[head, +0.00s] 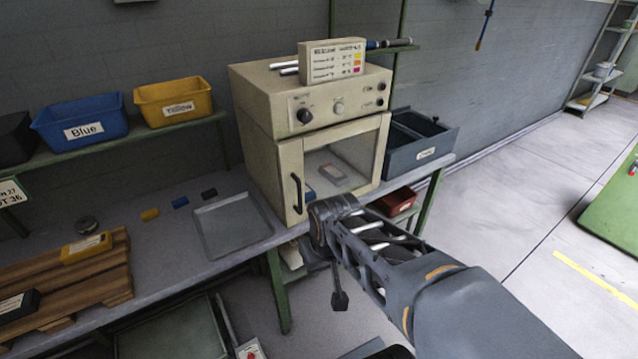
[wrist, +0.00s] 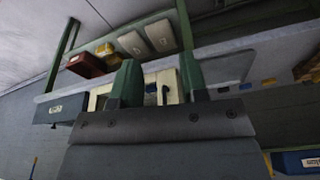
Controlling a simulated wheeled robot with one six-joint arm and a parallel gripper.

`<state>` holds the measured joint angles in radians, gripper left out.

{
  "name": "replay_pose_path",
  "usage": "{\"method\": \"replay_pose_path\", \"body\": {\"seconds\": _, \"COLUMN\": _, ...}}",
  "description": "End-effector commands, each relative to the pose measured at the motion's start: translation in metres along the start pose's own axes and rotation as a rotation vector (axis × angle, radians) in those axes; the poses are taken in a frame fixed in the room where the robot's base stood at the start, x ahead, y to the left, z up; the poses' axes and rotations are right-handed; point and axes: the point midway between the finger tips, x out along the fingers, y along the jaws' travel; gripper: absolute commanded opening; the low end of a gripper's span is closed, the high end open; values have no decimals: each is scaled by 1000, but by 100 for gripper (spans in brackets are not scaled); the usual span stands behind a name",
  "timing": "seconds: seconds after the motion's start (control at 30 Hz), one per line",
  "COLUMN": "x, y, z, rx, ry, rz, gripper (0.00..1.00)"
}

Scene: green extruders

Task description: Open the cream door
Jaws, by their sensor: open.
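The cream door (head: 291,165) is the framed, windowed front of a cream cabinet (head: 254,118) on the bench. It looks shut. Its dark vertical bar handle (head: 297,193) is on the left side. In the wrist view, part of the cream door (wrist: 174,84) and its dark handle (wrist: 165,94) show between the fingers, beyond them. My gripper (wrist: 158,72) is open, with two green fingers apart and nothing between them. In the head view, my arm's end is low, in front of the cabinet's lower edge; the fingers cannot be made out there.
A grey tray (head: 232,226) lies left of the cabinet. A dark bin (head: 419,150) stands right of it, with a red bin (head: 393,202) below. A wooden pallet (head: 75,285) is at the left. The floor to the right is open.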

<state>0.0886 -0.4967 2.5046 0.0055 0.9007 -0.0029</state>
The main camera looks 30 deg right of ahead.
Motion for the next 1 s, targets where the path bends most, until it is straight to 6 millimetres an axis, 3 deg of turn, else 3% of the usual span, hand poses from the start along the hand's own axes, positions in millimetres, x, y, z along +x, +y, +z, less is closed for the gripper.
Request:
{"method": "replay_pose_path", "body": {"seconds": 0.13, "x": 27, "y": 32, "z": -2, "rx": 222, "ry": -187, "rz": -35, "gripper": 39}}
{"method": "replay_pose_path", "body": {"seconds": 0.37, "x": 71, "y": 48, "z": -10, "rx": 839, "ry": -511, "rz": -336, "gripper": 39}}
{"method": "replay_pose_path", "body": {"seconds": 0.47, "x": 87, "y": 54, "z": -25, "rx": 1151, "ry": -629, "rz": -526, "gripper": 39}}
{"method": "replay_pose_path", "body": {"seconds": 0.6, "x": 105, "y": 74, "z": -62, "rx": 1569, "ry": -749, "rz": -845, "gripper": 39}}
{"method": "replay_pose_path", "body": {"seconds": 0.8, "x": 111, "y": 109, "z": -118, "rx": 1905, "ry": -798, "rz": -1260, "gripper": 39}}
{"method": "replay_pose_path", "body": {"seconds": 1.0, "x": 88, "y": 128, "z": -155, "rx": 1972, "ry": -786, "rz": -1509, "gripper": 39}}
